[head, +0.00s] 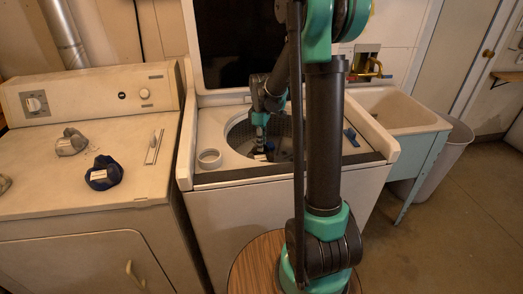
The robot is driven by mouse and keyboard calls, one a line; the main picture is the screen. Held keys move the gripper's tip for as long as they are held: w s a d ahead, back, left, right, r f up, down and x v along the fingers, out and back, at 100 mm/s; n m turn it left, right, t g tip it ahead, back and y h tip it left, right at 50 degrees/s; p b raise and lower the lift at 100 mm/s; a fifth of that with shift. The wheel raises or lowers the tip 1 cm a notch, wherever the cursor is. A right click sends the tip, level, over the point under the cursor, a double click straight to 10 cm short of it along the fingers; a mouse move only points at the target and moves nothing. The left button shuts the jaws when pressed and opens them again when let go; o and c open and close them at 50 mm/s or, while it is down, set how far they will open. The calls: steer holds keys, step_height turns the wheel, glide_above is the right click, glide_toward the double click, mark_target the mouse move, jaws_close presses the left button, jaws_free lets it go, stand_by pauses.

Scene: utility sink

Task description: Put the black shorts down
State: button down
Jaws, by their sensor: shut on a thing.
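My gripper (259,146) reaches down into the open tub of the top-loading washer (225,178). It is small and partly dark against the tub, so the fingers are hard to make out. A small dark bundle with a pale patch (262,156) shows at the fingertips, near the tub's front rim. It appears to be the black shorts, held in my gripper. Its lower part is hidden by the washer's rim, and I cannot tell whether it touches the tub.
The dryer (45,192) at left carries a dark blue bundle (103,173) and a grey bundle (72,142). A sink (405,118) and a bin (447,155) stand at right.

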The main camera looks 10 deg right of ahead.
steer(key=shift+f, duration=1.75)
steer(key=shift+f, duration=0.1)
steer(key=c, duration=1.4)
jaws_free()
step_height(320, 180, up, 12)
steer(key=shift+r, duration=0.15)
